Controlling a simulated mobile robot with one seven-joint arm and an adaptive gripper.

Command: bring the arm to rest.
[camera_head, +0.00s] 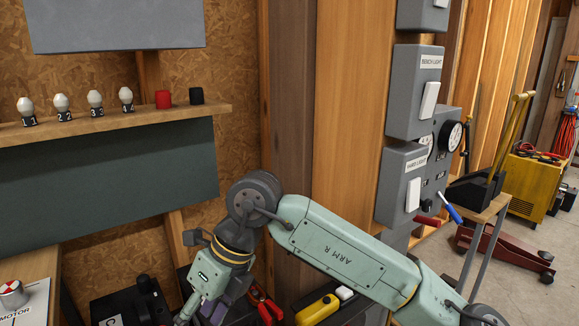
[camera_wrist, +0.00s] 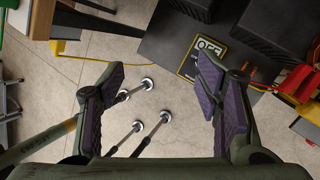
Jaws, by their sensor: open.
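My green arm (camera_head: 345,248), marked "ARM R", reaches in from the lower right of the head view and bends down at a dark elbow joint. My gripper (camera_wrist: 160,68) is open in the wrist view, with its two purple-padded fingers wide apart and nothing between them. Below and between the fingers is grey floor with several thin rods on round white feet. In the head view only the upper part of the hand shows near the bottom edge; the fingertips are hard to make out there.
A shelf (camera_head: 60,132) with numbered bulbs is on the left wall. Switch boxes (camera_head: 404,185) hang on the post behind my arm. Red-handled pliers (camera_head: 265,306) and a yellow tool (camera_head: 317,308) lie close to my forearm. A dark surface with an "OFF" sign (camera_wrist: 203,58) is beside the right finger.

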